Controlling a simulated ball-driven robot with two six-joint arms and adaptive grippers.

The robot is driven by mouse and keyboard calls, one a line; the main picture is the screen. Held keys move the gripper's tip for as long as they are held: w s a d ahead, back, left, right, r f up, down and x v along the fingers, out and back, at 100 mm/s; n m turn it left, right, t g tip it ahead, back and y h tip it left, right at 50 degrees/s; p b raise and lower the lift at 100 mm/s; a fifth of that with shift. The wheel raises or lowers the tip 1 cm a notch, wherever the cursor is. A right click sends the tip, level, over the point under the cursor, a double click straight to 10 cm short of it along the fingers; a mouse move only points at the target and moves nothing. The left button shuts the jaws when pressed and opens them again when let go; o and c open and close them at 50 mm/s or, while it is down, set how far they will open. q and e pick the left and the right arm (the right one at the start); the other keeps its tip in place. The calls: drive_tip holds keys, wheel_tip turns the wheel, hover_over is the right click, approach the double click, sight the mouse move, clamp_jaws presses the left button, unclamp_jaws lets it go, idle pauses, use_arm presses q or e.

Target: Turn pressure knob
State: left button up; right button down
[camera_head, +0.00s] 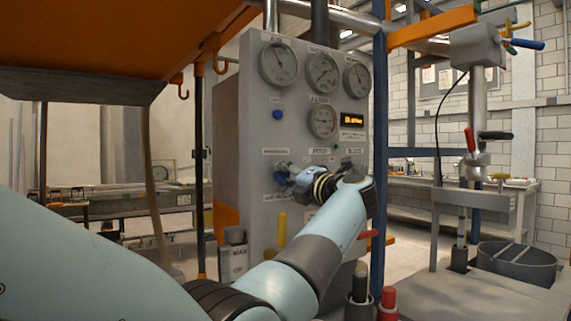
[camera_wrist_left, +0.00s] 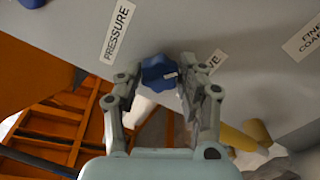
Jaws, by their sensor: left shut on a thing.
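The control panel (camera_head: 255,100) is a grey cabinet with several round gauges and a small lit display. In the left wrist view a blue pressure knob (camera_wrist_left: 158,72) sits on the panel beside a label reading PRESSURE (camera_wrist_left: 117,32). My left gripper (camera_wrist_left: 165,85) has its fingers on either side of this knob and is shut on it. In the head view my left gripper (camera_head: 290,178) reaches the lower front of the panel, and its wrist hides part of the knob (camera_head: 281,177). My right gripper is not in view.
Another blue knob (camera_head: 277,114) is higher on the panel. A yellow handle (camera_head: 282,228) is below, and a red-tipped lever (camera_head: 368,234) is at the right. A side stand with a dark round bin (camera_head: 515,262) is on the right. An orange hood (camera_head: 110,35) hangs overhead at left.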

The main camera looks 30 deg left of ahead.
use_arm(q)
drive_tip(key=m+p, duration=0.2)
drive_tip(key=shift+r+m+p, duration=0.15)
drive_tip(key=shift+m+p, duration=0.7)
drive_tip(key=shift+m, duration=0.05)
drive_tip(key=shift+f, duration=0.2)
drive_tip(key=o, duration=1.2)
drive_tip(key=shift+d, duration=0.2)
drive_tip(key=v, duration=0.7)
drive_tip(key=shift+s+d, duration=0.1)
drive_tip(key=shift+s, duration=0.05)
